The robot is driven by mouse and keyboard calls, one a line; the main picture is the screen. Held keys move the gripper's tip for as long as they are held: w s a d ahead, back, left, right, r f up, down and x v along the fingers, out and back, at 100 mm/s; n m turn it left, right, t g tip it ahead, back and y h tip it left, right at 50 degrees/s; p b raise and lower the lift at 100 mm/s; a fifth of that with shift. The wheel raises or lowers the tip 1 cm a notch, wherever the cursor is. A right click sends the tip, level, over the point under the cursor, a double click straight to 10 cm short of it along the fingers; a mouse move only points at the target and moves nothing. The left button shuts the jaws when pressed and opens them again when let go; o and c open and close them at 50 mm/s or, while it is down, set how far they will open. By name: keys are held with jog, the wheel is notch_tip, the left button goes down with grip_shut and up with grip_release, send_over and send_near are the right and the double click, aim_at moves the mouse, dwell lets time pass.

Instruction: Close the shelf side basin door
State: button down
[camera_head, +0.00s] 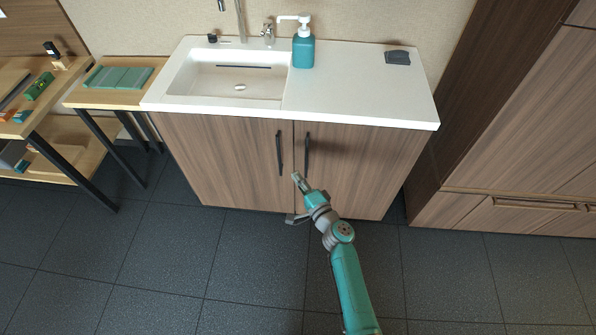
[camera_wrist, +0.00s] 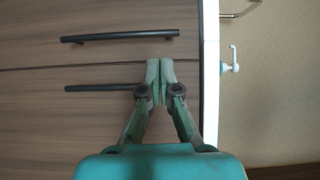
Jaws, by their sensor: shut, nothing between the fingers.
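The basin cabinet has two brown wood doors under a white top. The shelf side basin door (camera_head: 225,160) is the left one, with a dark vertical bar handle (camera_head: 279,153). It looks flush or nearly flush with the right door (camera_head: 355,165); a small gap cannot be ruled out. Contact cannot be told.
A white countertop (camera_head: 350,95) holds a teal soap bottle (camera_head: 303,50) and a small grey item (camera_head: 397,57). A wooden shelf (camera_head: 100,97) stands at left. A tall brown cabinet (camera_head: 520,130) stands at right. The dark tiled floor (camera_head: 240,270) in front is clear.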

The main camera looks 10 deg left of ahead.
jog(key=s, duration=0.7)
dwell(0.5)
jog(key=s+d+f+n+h, duration=0.2)
jog(key=s+d+h, duration=0.2)
jog(key=s+d, duration=0.6)
jog(key=s+d+f+n+h, duration=0.25)
jog(key=s+d, duration=0.45)
jog(key=s, duration=0.8)
jog(key=s+d+r+n+h, duration=0.2)
jog(key=s+d+r+n, duration=0.1)
jog(key=s+r, duration=0.6)
jog(key=s+d+r+n+h, duration=0.2)
jog(key=s+d+r+n, duration=0.1)
jog(key=s+r, duration=0.6)
notch_tip(320, 180, up, 3)
jog(key=shift+s+d+f, duration=0.15)
jog(key=shift+s+d, duration=0.15)
jog(key=shift+d, duration=0.05)
